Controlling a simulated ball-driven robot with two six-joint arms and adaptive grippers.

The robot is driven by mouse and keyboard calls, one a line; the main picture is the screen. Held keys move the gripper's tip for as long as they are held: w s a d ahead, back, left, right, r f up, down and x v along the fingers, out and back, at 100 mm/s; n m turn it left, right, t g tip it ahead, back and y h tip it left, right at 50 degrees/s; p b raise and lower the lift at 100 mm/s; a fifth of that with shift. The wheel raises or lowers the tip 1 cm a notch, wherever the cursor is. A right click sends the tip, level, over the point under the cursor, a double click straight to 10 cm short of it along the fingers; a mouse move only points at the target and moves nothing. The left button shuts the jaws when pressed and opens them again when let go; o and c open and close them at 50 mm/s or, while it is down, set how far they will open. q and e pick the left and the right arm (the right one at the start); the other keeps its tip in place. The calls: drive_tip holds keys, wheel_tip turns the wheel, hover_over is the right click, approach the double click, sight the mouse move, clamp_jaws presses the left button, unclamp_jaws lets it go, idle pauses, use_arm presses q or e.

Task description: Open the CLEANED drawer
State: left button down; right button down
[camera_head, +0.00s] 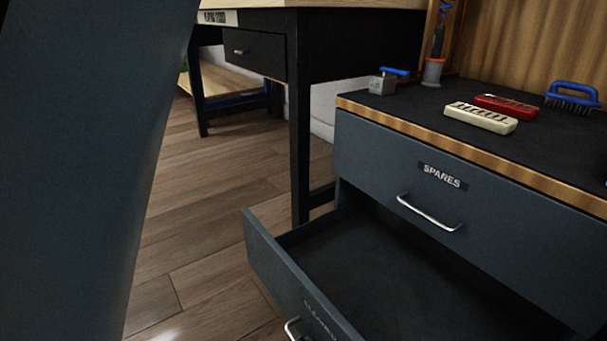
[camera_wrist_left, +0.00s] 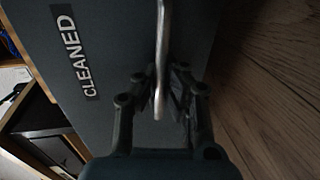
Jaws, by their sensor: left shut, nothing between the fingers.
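The CLEANED drawer (camera_head: 375,255) is pulled well out below the closed SPARES drawer (camera_head: 470,190); its inside is dark, and the part I see looks empty. Its metal handle (camera_head: 292,328) and label are at the bottom edge of the head view. In the left wrist view the front with the CLEANED label (camera_wrist_left: 76,50) appears sideways. My left gripper (camera_wrist_left: 160,85) is at the handle (camera_wrist_left: 161,60), shut with nothing gripped; the bar overlaps the fingers in the picture. My right gripper is not in view.
A black-legged workbench (camera_head: 299,140) stands behind. Wooden floor (camera_head: 210,220) is clear left of the drawer.

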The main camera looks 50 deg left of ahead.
use_arm(q)
drive_tip(key=c, duration=2)
unclamp_jaws()
drive_tip(key=o, duration=0.6)
